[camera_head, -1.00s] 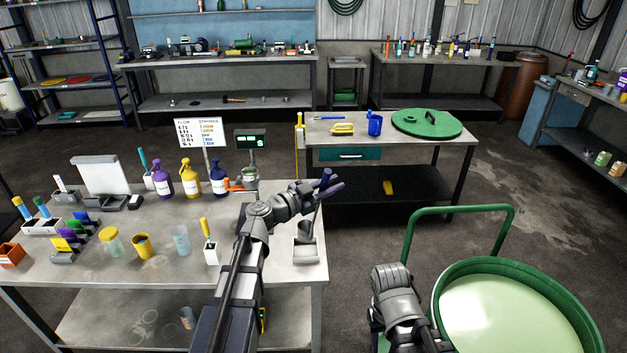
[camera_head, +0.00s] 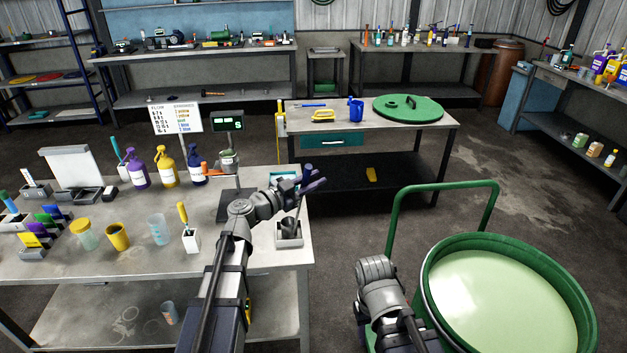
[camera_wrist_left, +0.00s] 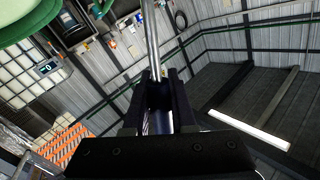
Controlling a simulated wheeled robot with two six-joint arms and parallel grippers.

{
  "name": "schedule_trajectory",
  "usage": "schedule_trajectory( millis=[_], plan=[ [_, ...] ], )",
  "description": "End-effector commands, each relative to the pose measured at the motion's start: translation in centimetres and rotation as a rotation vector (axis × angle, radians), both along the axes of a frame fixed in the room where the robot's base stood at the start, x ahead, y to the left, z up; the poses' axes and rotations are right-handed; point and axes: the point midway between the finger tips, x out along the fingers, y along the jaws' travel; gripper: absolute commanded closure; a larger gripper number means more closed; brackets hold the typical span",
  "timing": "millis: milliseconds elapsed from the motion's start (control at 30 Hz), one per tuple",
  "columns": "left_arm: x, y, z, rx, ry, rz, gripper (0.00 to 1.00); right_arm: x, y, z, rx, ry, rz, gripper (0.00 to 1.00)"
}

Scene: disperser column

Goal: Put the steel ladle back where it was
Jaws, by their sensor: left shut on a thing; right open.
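My left gripper (camera_head: 314,184) is shut on the upright handle of the steel ladle (camera_head: 289,224), at the near right corner of the left bench. The ladle's cup is low, at the mouth of a small grey holder (camera_head: 289,241); I cannot tell whether it rests on the bottom. In the left wrist view the steel handle (camera_wrist_left: 151,40) runs up between the two dark fingers (camera_wrist_left: 159,92). My right gripper (camera_head: 361,312) hangs low beside the green tub, mostly hidden by its own wrist; its fingertips are hard to make out.
The left bench (camera_head: 255,262) also holds a white pot with a yellow-handled tool (camera_head: 190,240), a clear beaker (camera_head: 158,229), a yellow cup (camera_head: 118,237) and pump bottles (camera_head: 166,167). A green tub (camera_head: 590,315) of pale liquid stands right. Floor between them is clear.

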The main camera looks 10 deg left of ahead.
Motion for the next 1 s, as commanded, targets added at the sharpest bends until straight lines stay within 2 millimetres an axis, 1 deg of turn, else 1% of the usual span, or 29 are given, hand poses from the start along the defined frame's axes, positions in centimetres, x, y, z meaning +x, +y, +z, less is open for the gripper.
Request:
schedule_trajectory(
  millis=[33,467,1000],
  plan=[
    [0.0,0.0,-0.2,0.001,-0.001,0.000,1.00,0.0,0.0,-0.2,0.000,0.000,0.000,0.50],
    [0.0,0.0,-0.2,0.001,-0.001,0.000,1.00,0.0,0.0,-0.2,0.000,0.000,0.000,0.50],
    [0.0,0.0,-1.2,0.001,-0.001,0.000,1.00,0.0,0.0,-1.2,0.000,0.000,0.000,0.50]
  ],
)
